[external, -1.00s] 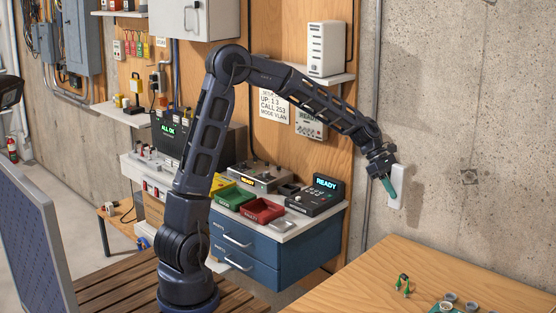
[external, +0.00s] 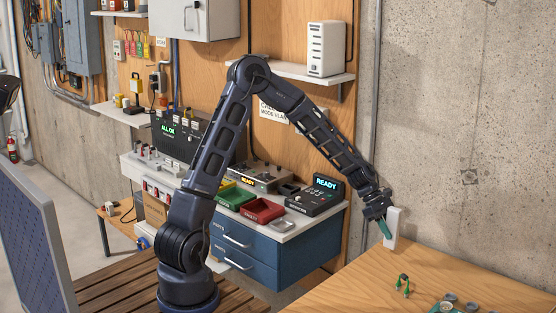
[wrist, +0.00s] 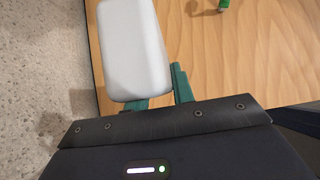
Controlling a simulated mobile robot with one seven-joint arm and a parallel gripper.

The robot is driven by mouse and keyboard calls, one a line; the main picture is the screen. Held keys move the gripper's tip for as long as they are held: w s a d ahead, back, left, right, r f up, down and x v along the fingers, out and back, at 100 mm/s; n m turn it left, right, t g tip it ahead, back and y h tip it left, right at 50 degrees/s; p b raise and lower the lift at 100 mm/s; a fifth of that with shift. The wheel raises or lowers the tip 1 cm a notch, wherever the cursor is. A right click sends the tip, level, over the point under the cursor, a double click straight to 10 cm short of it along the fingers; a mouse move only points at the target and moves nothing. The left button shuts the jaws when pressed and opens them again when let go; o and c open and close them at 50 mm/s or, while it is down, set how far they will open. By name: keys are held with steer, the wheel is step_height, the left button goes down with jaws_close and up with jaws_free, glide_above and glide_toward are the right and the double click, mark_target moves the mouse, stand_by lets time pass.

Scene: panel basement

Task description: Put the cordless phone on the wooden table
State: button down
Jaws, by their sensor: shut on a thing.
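The white cordless phone (external: 393,229) is in my gripper (external: 384,226), held upright just above or at the back edge of the wooden table (external: 345,284). I cannot tell whether its lower end touches the tabletop. In the wrist view the pale phone (wrist: 135,50) lies beyond the green fingers of my gripper (wrist: 160,88), with the table's wood grain (wrist: 240,60) behind it. My gripper is shut on the phone, and its grip is partly hidden by the wrist housing.
A green tray with round parts (external: 455,306) lies at the front edge of the picture. The concrete wall (external: 460,120) rises behind the table. The table's left part is clear.

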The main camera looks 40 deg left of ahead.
mark_target(387, 241)
steer(key=shift+f, duration=2.35)
steer(key=shift+f, duration=0.1)
steer(key=c, duration=1.2)
jaws_free()
steer(key=s+a+r+m+t+y, duration=0.1)
steer(key=s+a+r+m+y, duration=0.2)
steer(key=a+r, duration=0.5)
steer(key=s+a+r+m, duration=0.3)
steer(key=s+a+r, duration=0.2)
steer(key=a+r, duration=0.3)
steer(key=s+a+r+m+t+y, duration=0.1)
steer(key=s+a+r+m, duration=0.3)
steer(key=s, duration=0.5)
steer(key=s+a+r+m+t+y, duration=0.1)
steer(key=s+a+r+m+y, duration=0.1)
steer(key=s+a, duration=0.6)
steer(key=s+a+r+m+t+y, duration=0.1)
steer(key=s+a+r+m, duration=0.4)
steer(key=s, duration=0.4)
steer(key=shift+s+a+r+m+t+y, duration=0.15)
steer(key=shift+a+r+m+y, duration=0.1)
steer(key=shift+a, duration=0.2)
steer(key=shift+s+a+r+m+t+y, duration=0.15)
steer(key=shift+a+m, duration=0.1)
steer(key=shift+a, duration=0.2)
